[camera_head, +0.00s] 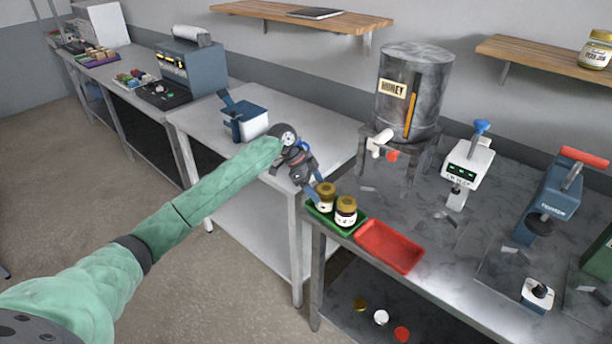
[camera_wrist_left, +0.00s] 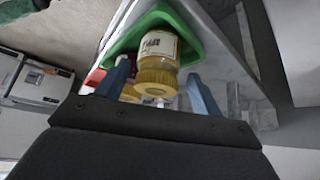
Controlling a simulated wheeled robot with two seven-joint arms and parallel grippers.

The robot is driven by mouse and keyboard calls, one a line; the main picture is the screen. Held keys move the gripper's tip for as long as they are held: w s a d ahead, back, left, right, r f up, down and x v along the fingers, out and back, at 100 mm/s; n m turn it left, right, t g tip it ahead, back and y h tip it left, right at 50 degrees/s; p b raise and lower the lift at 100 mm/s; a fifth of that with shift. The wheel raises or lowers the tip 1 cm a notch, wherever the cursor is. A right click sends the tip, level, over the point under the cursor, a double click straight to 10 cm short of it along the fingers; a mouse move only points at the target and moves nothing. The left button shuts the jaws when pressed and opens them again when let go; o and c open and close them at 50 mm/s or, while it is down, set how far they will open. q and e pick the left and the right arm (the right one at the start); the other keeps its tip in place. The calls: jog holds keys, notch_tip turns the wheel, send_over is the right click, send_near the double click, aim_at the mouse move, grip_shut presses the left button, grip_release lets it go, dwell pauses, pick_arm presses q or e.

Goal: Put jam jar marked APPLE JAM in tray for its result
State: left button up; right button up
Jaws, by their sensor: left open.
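Two jam jars with gold lids, a rear one (camera_head: 325,204) and a front one (camera_head: 346,217), stand upright in a green tray (camera_head: 321,217) at the table's left corner. Their labels are too small to read, so I cannot tell which is APPLE JAM. A red tray (camera_head: 390,247) beside it is empty. My left gripper (camera_head: 314,187) is open at the rear jar. In the left wrist view, a jar (camera_wrist_left: 158,50) in the green tray shows between the spread blue fingers (camera_wrist_left: 160,92), with a second lid partly hidden behind the left finger. My right gripper is out of view.
A honey tank (camera_head: 415,85) on a stand is behind the trays. A white device (camera_head: 467,170) and a blue press (camera_head: 550,200) stand to the right. Another labelled jar (camera_head: 596,52) sits on the wall shelf. Several lids lie on the lower shelf.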

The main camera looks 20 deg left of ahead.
pick_arm(q)
jog(key=b+v, duration=0.2)
jog(key=v, duration=0.5)
jog(key=shift+r, duration=0.3)
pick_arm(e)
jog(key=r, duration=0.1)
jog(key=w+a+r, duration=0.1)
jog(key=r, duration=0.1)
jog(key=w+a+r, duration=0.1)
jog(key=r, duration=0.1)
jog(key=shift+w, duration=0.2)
pick_arm(q)
jog(key=shift+a, duration=0.1)
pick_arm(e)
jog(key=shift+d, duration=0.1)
pick_arm(q)
jog(key=shift+a, duration=0.15)
